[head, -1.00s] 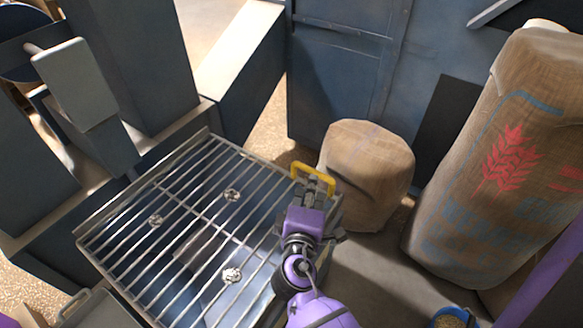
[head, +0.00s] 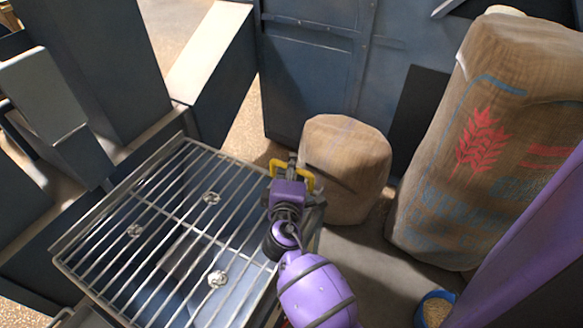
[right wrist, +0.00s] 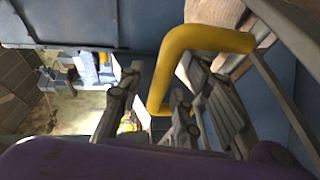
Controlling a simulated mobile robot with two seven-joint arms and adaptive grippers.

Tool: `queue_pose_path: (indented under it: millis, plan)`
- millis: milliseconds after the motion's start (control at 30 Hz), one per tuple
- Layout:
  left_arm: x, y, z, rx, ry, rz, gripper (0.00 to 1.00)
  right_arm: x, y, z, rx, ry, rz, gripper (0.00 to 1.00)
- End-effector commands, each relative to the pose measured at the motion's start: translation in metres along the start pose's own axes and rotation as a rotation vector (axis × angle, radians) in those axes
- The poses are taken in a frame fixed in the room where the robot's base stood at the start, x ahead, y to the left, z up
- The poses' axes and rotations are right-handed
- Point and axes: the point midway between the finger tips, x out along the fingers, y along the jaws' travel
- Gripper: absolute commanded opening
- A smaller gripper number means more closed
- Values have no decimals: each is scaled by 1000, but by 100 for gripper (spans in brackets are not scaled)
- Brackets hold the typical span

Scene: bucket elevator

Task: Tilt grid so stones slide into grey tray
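The metal bar grid (head: 165,215) lies over a blue hopper in the head view. Three pale stones sit on its bars: one upper (head: 212,198), one left (head: 134,231), one lower (head: 218,280). A yellow handle (head: 306,181) stands at the grid's far right corner; it also shows in the right wrist view (right wrist: 175,65). My right gripper (head: 290,170) is at this handle. In the wrist view its fingers (right wrist: 150,100) are apart, with part of the handle between them. A sliver of grey at the bottom left may be the grey tray (head: 62,318). My left gripper is out of view.
A short sack (head: 345,165) stands just behind the handle, and a tall printed sack (head: 490,140) is to the right. A blue tub of grain (head: 437,310) is at the lower right. Blue machine housings (head: 320,75) close off the back and left.

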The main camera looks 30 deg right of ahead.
Motion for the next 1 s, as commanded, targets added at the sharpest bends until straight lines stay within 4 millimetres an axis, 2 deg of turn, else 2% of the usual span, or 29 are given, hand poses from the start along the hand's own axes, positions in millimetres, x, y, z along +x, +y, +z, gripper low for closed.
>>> queue_pose_path:
  millis: [33, 200, 300, 700, 1000]
  plan:
    - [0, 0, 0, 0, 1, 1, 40, 0, 0, 0, 0, 0, 0, 32]
    - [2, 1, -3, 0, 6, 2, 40, 0, 0, 0, 0, 0, 0, 10]
    - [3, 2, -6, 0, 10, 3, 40, 0, 0, 0, 0, 0, 0, 0]
    - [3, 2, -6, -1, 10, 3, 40, 0, 2, -1, 0, 1, 3, 0]
    - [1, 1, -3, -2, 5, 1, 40, 6, 25, -9, -12, 3, 44, 0]
